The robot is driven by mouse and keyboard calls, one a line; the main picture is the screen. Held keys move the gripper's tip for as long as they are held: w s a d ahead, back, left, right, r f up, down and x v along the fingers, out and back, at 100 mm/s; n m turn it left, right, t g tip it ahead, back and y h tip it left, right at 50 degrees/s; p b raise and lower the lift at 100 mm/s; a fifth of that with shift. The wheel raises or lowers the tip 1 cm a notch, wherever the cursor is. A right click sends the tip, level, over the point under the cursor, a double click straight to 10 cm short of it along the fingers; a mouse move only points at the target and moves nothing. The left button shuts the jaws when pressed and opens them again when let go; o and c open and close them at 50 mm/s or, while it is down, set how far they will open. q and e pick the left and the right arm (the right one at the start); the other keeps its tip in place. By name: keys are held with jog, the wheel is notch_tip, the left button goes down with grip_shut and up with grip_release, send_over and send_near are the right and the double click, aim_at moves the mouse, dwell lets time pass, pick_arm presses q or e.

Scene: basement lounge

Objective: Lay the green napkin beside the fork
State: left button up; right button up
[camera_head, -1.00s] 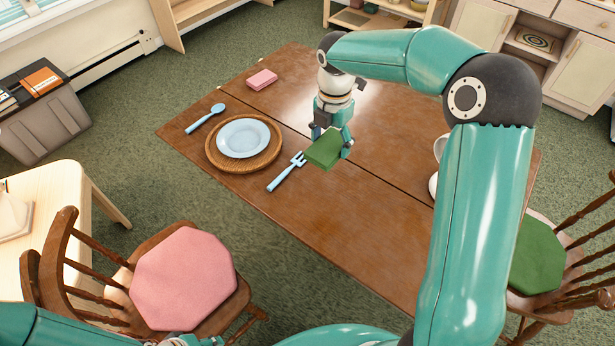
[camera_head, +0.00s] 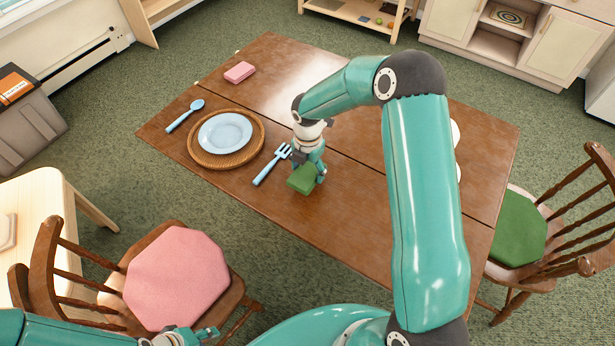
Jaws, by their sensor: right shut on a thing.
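The green napkin (camera_head: 302,180) is a small folded block, held by my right gripper (camera_head: 308,178) just right of the fork, near the table's front edge. I cannot tell whether it touches the tabletop. The light blue fork (camera_head: 270,167) lies on the wooden table (camera_head: 345,215), to the right of a woven mat (camera_head: 256,150) that bears a light blue plate (camera_head: 225,132). The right gripper is shut on the napkin and points down. My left gripper (camera_head: 192,338) shows only partly at the bottom edge, and its jaws are unclear.
A blue spoon (camera_head: 184,116) lies left of the mat. A pink napkin (camera_head: 240,72) lies at the table's back left. White dishes at the right are partly hidden by my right arm. Chairs with pink (camera_head: 177,276) and green (camera_head: 516,229) cushions stand by the table.

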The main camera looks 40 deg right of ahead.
aim_at(309, 178)
jog(key=shift+f, duration=2)
jog(key=shift+s, duration=0.1)
jog(key=o, duration=1)
jog(key=shift+o, duration=0.2)
notch_tip(309, 178, up, 12)
jog(key=shift+r+b, duration=0.1)
jog(key=shift+b, duration=0.6)
